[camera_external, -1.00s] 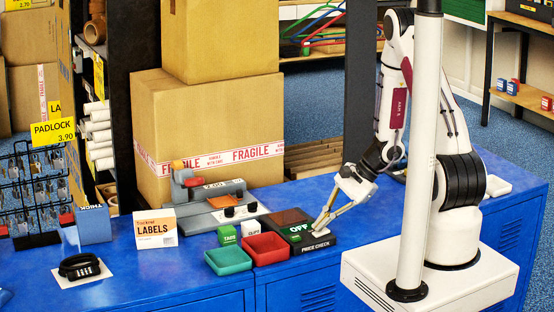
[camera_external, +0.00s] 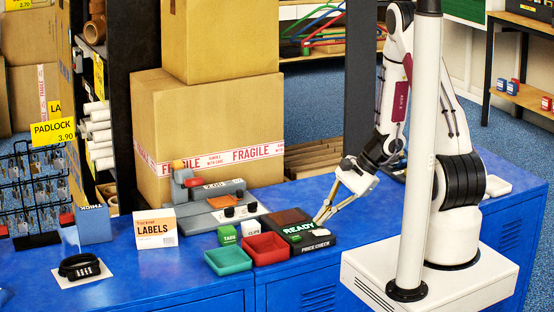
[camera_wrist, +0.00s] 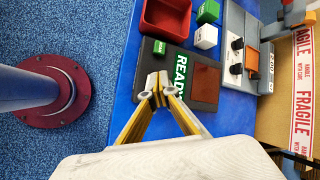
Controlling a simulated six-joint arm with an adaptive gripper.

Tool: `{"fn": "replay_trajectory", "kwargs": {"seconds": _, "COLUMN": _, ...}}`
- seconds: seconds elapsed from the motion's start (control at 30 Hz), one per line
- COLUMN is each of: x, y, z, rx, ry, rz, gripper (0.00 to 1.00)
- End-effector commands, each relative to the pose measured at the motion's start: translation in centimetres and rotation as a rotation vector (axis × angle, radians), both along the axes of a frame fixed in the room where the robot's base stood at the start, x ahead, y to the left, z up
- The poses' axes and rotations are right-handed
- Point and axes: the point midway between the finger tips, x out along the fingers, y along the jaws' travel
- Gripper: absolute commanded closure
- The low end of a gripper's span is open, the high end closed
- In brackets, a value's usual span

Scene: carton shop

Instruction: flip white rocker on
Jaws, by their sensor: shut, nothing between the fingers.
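The price check unit (camera_external: 312,246) is a dark box on the blue counter, with a brown plate and a display (camera_external: 299,227) that reads READY in white on green. The unit also shows in the wrist view (camera_wrist: 206,88). My gripper (camera_external: 318,222) is shut and empty, its fingertips low over the right side of the unit. In the wrist view the fingertips (camera_wrist: 155,84) are together beside the display. I cannot clearly make out the white rocker; the fingertips cover that area. I cannot tell whether they touch it.
A red tray (camera_external: 265,248) and a green tray (camera_external: 228,260) stand left of the unit. Small green (camera_external: 227,235) and white (camera_external: 250,228) boxes stand behind them. A white pole (camera_external: 418,150) stands in front of my arm.

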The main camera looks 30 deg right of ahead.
Motion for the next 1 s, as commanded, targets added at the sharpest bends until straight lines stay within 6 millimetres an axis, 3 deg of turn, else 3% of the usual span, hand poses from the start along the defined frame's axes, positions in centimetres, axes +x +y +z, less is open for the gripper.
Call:
{"fn": "replay_trajectory", "kwargs": {"seconds": 0.5, "x": 0.0, "y": 0.4, "z": 3.1, "rx": -0.001, "ry": -0.002, "rz": 0.000, "gripper": 1.00}}
{"fn": "replay_trajectory", "kwargs": {"seconds": 1.0, "x": 0.0, "y": 0.5, "z": 3.4, "rx": 0.000, "ry": 0.001, "rz": -0.001, "gripper": 1.00}}
